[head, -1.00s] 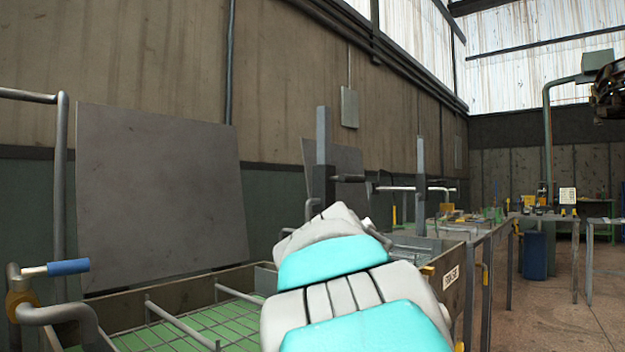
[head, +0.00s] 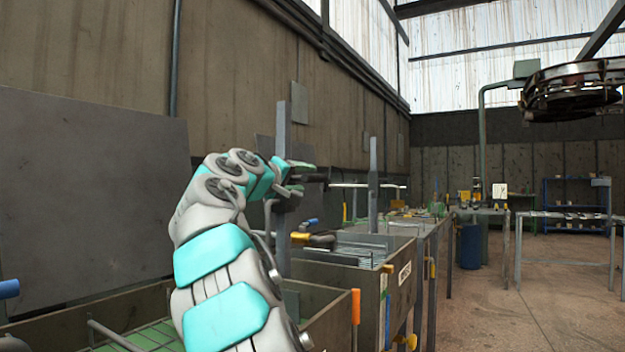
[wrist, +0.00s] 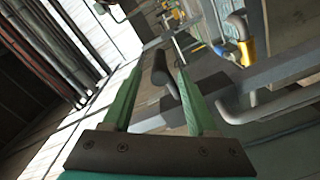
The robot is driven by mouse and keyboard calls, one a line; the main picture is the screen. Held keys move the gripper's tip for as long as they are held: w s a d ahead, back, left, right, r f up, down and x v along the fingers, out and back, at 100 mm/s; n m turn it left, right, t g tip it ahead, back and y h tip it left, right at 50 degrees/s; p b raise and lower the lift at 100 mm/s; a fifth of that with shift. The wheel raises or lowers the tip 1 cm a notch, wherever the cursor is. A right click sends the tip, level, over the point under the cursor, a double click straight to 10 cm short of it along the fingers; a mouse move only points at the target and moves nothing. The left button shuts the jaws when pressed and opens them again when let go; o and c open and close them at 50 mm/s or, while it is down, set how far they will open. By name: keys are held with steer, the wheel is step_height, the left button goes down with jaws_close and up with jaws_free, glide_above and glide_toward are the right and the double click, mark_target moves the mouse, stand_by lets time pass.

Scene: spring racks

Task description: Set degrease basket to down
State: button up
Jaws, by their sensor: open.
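My gripper (head: 303,168) is at a dark-gripped lever (head: 318,178) beside the grey upright post (head: 284,150) in the head view. In the wrist view, my gripper (wrist: 155,75) has its two green fingers apart, with a dark cylindrical grip (wrist: 163,72) showing between them. I cannot tell whether they touch it. A wire basket (head: 358,248) shows in the tank (head: 372,290) beyond the nearest one. The nearest tank has a green mesh basket (head: 150,340). I cannot tell from the labels which one is the degrease basket.
A large dark panel (head: 80,180) stands on the left. A ring-shaped hoist (head: 575,90) hangs at upper right. Open floor (head: 530,290) lies to the right.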

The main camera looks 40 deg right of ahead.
mark_target(317, 178)
steer(key=shift+p+x, duration=0.85)
steer(key=shift+x, duration=2.85)
steer(key=shift+s, duration=0.15)
jaws_close()
